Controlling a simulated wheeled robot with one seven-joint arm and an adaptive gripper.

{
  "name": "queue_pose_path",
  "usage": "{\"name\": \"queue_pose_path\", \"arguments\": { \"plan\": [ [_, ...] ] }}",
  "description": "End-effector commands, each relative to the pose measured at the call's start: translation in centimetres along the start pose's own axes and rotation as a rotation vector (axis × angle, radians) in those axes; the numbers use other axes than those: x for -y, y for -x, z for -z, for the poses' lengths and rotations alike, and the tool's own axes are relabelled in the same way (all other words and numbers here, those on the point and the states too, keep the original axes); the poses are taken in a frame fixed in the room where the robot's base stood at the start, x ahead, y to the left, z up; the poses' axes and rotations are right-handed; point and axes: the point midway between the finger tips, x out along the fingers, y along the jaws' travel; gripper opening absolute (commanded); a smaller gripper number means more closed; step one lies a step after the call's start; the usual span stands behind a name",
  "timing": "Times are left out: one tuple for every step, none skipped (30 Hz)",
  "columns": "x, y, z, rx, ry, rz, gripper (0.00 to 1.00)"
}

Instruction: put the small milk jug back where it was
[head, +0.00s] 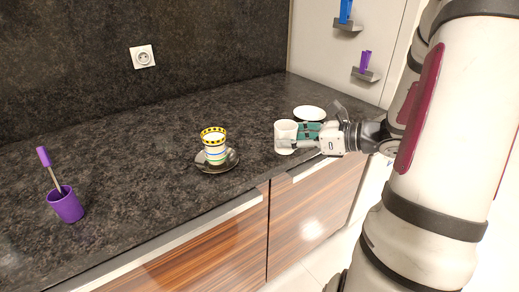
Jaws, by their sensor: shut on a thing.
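The small white milk jug (284,138) is at the right part of the dark counter, near its front edge. My gripper (302,134) reaches in from the right and is shut on the jug's right side. The jug looks upright. I cannot tell whether its base touches the counter or hangs just above it. Part of its right side is hidden by my fingers. A white saucer (309,113) lies on the counter just behind my gripper, and I see nothing standing on it.
A striped cup (214,150) with a yellow checked rim stands on a dark saucer (204,168), left of the jug. A purple pot (66,206) holding a purple-handled tool (47,164) stands far left. Small wall shelves (366,75) are at upper right. The counter's middle left is clear.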

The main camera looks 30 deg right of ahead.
Motion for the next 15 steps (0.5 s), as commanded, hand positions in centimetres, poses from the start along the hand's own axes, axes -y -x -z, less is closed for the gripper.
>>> {"name": "queue_pose_path", "arguments": {
  "plan": [
    [0.1, 0.2, 0.5, 0.002, -0.004, 0.015, 0.00],
    [0.2, 0.4, 0.6, 0.002, -0.006, 0.021, 0.00],
    [0.2, 0.4, 0.7, 0.002, -0.008, 0.027, 0.00],
    [0.4, 0.3, 0.7, 0.002, -0.009, 0.029, 0.00],
    [0.6, 0.2, 0.7, 0.002, -0.009, 0.031, 0.00],
    [0.9, -0.2, 0.6, 0.002, -0.008, 0.032, 0.00],
    [1.2, -0.6, 0.6, 0.002, -0.008, 0.032, 0.00],
    [1.6, -1.1, 0.4, 0.002, -0.008, 0.030, 0.00],
    [2.2, -1.8, 0.2, 0.003, -0.008, 0.030, 0.00],
    [2.7, -2.4, 0.2, 0.003, -0.008, 0.030, 0.00],
    [3.1, -3.0, 0.1, 0.003, -0.007, 0.029, 0.00],
    [3.8, -3.7, -0.1, 0.004, -0.007, 0.029, 0.00],
    [4.3, -4.2, -0.2, 0.003, -0.009, 0.030, 0.00],
    [4.8, -4.8, -0.3, 0.003, -0.008, 0.030, 0.00],
    [5.3, -5.6, -0.5, 0.004, -0.007, 0.029, 0.00]
  ]
}}
